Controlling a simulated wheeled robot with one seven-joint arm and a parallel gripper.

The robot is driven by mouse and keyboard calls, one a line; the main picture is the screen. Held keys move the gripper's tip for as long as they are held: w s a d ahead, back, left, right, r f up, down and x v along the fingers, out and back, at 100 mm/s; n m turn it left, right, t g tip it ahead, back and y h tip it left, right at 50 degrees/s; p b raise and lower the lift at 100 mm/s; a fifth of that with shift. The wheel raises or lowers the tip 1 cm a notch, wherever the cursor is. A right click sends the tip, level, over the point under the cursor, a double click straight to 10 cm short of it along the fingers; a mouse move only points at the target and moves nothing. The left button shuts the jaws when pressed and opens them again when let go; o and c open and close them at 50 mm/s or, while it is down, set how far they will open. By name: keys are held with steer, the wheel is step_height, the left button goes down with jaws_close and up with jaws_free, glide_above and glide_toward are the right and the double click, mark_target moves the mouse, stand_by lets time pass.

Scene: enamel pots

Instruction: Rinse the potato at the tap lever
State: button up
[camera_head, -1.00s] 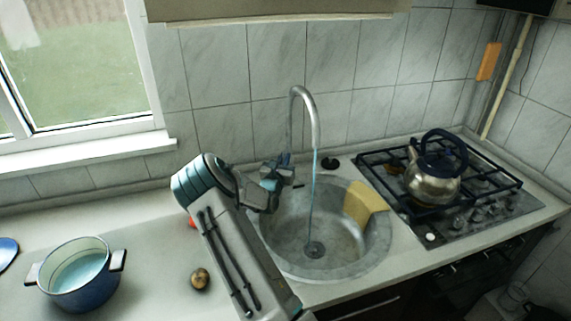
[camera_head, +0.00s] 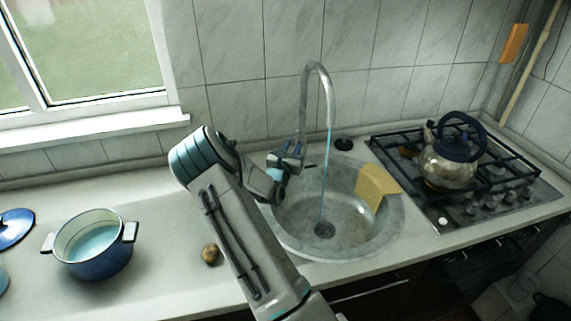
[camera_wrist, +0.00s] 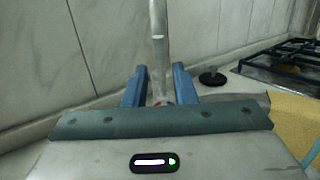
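The potato (camera_head: 211,254) is small and brown and lies on the counter left of the sink, beside my arm. The tap (camera_head: 329,92) is a tall curved metal spout at the back of the sink (camera_head: 395,225). A thin bluish stream of water runs from it down to the drain. My gripper (camera_head: 285,160) is at the tap's base. In the wrist view its two blue fingers (camera_wrist: 159,84) stand apart, one on each side of the tap body (camera_wrist: 158,50), with nothing clearly clamped. The lever is mostly hidden; a small red mark shows between the fingers.
A blue pot (camera_head: 100,262) with bluish liquid stands on the left counter, near a blue lid (camera_head: 14,228). A yellow cloth (camera_head: 376,186) hangs over the sink's right rim. A kettle (camera_head: 447,165) sits on the stove (camera_head: 500,190). The counter around the potato is mostly clear.

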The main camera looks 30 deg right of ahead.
steer(key=b+v, duration=0.1)
steer(key=v, duration=0.7)
steer(key=shift+s+a+b, duration=0.2)
steer(key=shift+a+b, duration=0.05)
steer(key=shift+b, duration=0.05)
